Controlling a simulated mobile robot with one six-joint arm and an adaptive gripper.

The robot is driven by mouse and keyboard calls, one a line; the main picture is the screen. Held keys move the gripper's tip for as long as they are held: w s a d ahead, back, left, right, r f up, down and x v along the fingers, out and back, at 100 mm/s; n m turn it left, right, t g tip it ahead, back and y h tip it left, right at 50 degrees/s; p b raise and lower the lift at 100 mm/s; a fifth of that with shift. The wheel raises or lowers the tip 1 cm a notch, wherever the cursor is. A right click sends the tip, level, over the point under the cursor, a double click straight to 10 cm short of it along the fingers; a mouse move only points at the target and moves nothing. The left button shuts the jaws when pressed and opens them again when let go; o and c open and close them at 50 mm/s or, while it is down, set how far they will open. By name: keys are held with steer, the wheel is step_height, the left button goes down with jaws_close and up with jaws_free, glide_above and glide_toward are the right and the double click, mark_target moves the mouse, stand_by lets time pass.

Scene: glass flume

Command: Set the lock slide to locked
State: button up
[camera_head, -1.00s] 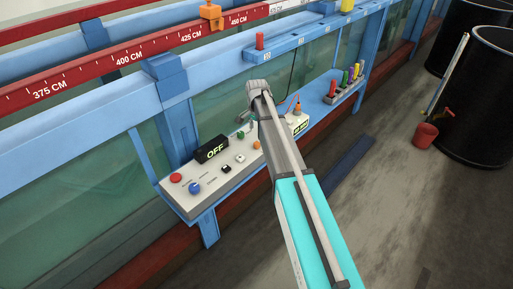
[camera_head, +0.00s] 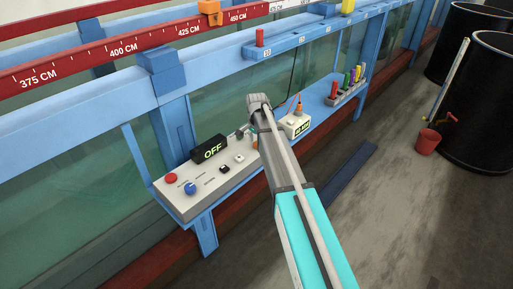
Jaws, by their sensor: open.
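The control panel (camera_head: 215,191) is a pale sloping box on a blue shelf against the flume. It carries a black display (camera_head: 209,149) reading OFF, a red button (camera_head: 171,178), a blue knob (camera_head: 191,188), and a black (camera_head: 224,169) and a white (camera_head: 239,158) switch. I cannot pick out the lock slide for certain; my arm hides the panel's right end. My gripper (camera_head: 244,131) shows only in small part below the wrist, over that right end. Its fingers are mostly hidden, and I cannot tell whether they touch anything.
A small box with a lit readout (camera_head: 298,125) stands just right of my wrist, with a cable above it. Further right is a rack of coloured pens (camera_head: 346,90). An orange block (camera_head: 209,11) sits on the red scale rail. Black barrels (camera_head: 482,95) and a red bucket (camera_head: 427,141) stand on the floor.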

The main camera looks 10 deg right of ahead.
steer(key=shift+f+b, duration=0.3)
steer(key=shift+f, duration=0.2)
jaws_close()
